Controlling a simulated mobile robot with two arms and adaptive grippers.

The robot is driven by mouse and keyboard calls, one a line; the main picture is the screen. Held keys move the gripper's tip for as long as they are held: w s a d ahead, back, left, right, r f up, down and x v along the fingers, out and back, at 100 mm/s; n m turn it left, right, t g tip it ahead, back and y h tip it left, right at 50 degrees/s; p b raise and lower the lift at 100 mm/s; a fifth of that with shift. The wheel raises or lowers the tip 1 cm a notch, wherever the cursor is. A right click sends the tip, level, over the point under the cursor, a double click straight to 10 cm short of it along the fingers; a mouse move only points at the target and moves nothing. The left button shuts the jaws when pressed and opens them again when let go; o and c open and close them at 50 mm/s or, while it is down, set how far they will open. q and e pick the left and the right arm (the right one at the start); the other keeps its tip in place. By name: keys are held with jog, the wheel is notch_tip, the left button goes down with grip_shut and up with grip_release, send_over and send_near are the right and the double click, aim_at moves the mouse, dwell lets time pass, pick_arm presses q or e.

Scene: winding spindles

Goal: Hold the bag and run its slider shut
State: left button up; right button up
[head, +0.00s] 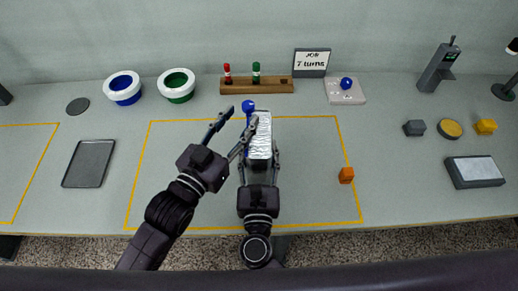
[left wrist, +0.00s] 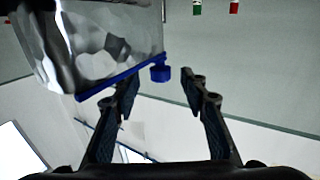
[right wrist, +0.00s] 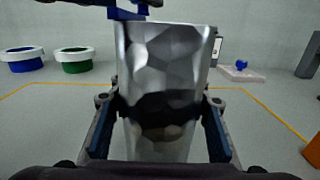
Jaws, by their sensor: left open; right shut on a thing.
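A silver foil bag (head: 262,138) stands over the middle of the bench. It also shows in the left wrist view (left wrist: 100,40) and, upright, in the right wrist view (right wrist: 165,80). A blue track (left wrist: 115,80) runs along its edge, with a blue slider (left wrist: 160,73) near one end. The slider also shows in the head view (head: 248,105). My right gripper (head: 259,155) is shut on the bag, one finger on each side. My left gripper (head: 241,115) is open beside the track, and the slider appears between its fingertips in the left wrist view; contact cannot be told.
A yellow outline (head: 340,140) surrounds the work area. A wooden rack (head: 256,86) with red and green spindles, a white bowl with blue (head: 122,88) and one with green (head: 176,85) stand behind. A grey tray (head: 66,175) lies left.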

aim_at(258, 174)
pick_arm(q)
jog(key=v, duration=0.7)
pick_arm(e)
jog(key=o, duration=1.5)
jog(key=shift+c, duration=0.2)
jog(key=s, duration=1.2)
jog(key=shift+a, duration=0.25)
pick_arm(q)
jog(key=shift+s+f, duration=0.1)
jog(key=shift+s, duration=0.05)
pick_arm(e)
jog(key=shift+s+f, duration=0.1)
jog(key=shift+s, duration=0.05)
